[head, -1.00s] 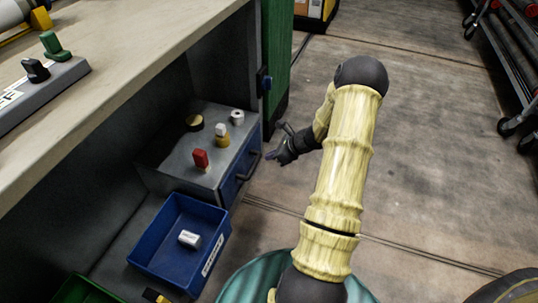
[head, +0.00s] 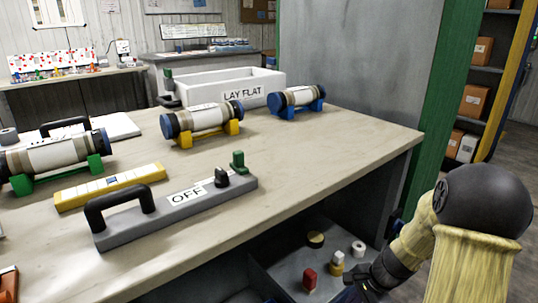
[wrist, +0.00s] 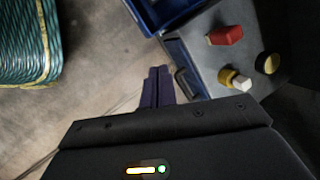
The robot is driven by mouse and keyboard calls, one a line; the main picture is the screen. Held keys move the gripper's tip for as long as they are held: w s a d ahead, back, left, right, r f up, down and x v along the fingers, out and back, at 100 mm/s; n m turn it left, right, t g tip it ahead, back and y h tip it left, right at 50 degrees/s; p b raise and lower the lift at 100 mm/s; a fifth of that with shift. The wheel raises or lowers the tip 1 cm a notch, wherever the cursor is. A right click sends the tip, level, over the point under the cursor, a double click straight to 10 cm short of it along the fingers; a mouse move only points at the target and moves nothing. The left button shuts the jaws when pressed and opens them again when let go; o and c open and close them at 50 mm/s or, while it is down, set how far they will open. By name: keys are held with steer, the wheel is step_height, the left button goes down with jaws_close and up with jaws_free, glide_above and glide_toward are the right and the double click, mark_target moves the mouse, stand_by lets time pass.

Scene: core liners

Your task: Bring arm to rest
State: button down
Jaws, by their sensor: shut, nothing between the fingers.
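My gripper (wrist: 158,86) shows in the wrist view with its two dark fingers together and nothing between them. It is beside the front of a grey drawer unit (wrist: 205,62) with a dark handle; whether it touches the handle I cannot tell. In the head view my arm is at the lower right, bent at a dark joint, with the wrist low beside the drawer unit under the bench. The fingertips are hidden or cut off at the bottom edge there.
A blue bin (wrist: 165,12) is near. Floor is open at right.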

steer(key=s+a+r+n+h+p, duration=0.25)
steer(key=s+a+r+n, duration=0.2)
steer(key=r+n, duration=0.25)
steer(key=s+a+r+n+h+p, duration=0.1)
steer(key=s+a+r+n+p, duration=0.2)
steer(key=s+r+n, duration=0.4)
step_height(320, 180, up, 39)
steer(key=p, duration=3.7)
steer(key=shift+w+d+f+t+p, duration=0.2)
steer(key=shift+w+d+t+p, duration=0.1)
steer(key=shift+w, duration=0.15)
steer(key=shift+w+a, duration=0.1)
